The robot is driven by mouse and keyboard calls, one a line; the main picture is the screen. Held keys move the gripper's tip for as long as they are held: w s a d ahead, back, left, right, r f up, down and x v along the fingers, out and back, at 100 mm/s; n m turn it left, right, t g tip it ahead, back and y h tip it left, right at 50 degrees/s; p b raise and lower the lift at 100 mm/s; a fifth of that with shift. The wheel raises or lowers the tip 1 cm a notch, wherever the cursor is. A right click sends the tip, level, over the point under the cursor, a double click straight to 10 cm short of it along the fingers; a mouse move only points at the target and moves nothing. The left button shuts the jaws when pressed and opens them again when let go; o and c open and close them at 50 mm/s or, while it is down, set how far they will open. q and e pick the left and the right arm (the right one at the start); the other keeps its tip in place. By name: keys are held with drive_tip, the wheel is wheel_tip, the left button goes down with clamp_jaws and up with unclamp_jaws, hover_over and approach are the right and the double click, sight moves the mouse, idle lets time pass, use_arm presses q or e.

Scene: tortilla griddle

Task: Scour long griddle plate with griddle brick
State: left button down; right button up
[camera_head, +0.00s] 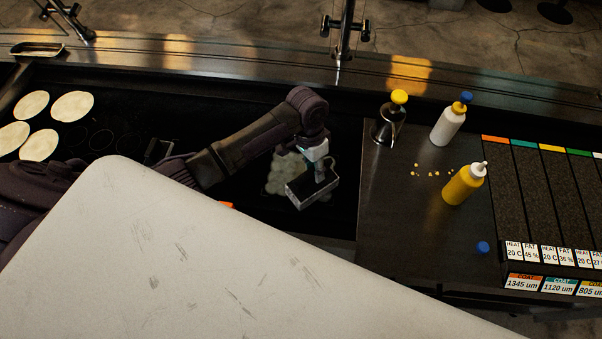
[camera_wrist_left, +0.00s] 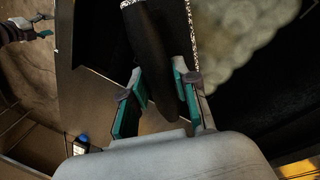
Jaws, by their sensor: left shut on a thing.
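The griddle brick (camera_head: 312,188) is a dark block with a pale, speckled edge and an upright handle. My left gripper (camera_head: 316,155) is above it, shut on the handle. In the left wrist view the teal fingers (camera_wrist_left: 157,100) stand on either side of the black handle (camera_wrist_left: 150,50). The long griddle plate (camera_head: 240,205) is black. A pale, lumpy residue patch (camera_head: 280,172) lies on it, beside and partly behind the brick; the residue also shows in the left wrist view (camera_wrist_left: 235,40). My right gripper (camera_wrist_left: 45,25) is small at that view's upper left, fingers apart and empty.
Several tortillas (camera_head: 72,106) lie at the griddle's left end. To the right, a dark counter (camera_head: 400,220) holds a yellow-capped bottle (camera_head: 390,122), a white bottle (camera_head: 448,124), a yellow bottle (camera_head: 463,186) and small crumbs. My large pale body panel covers the lower foreground.

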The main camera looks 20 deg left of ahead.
use_arm(q)
drive_tip(key=shift+w+d+f, duration=0.1)
drive_tip(key=shift+w+d, duration=0.05)
drive_tip(key=shift+d, duration=0.45)
drive_tip(key=shift+w+d, duration=0.15)
drive_tip(key=shift+d, duration=0.45)
drive_tip(key=c, duration=1.1)
unclamp_jaws()
drive_tip(key=shift+c, duration=0.3)
clamp_jaws()
drive_tip(key=shift+r, duration=2.5)
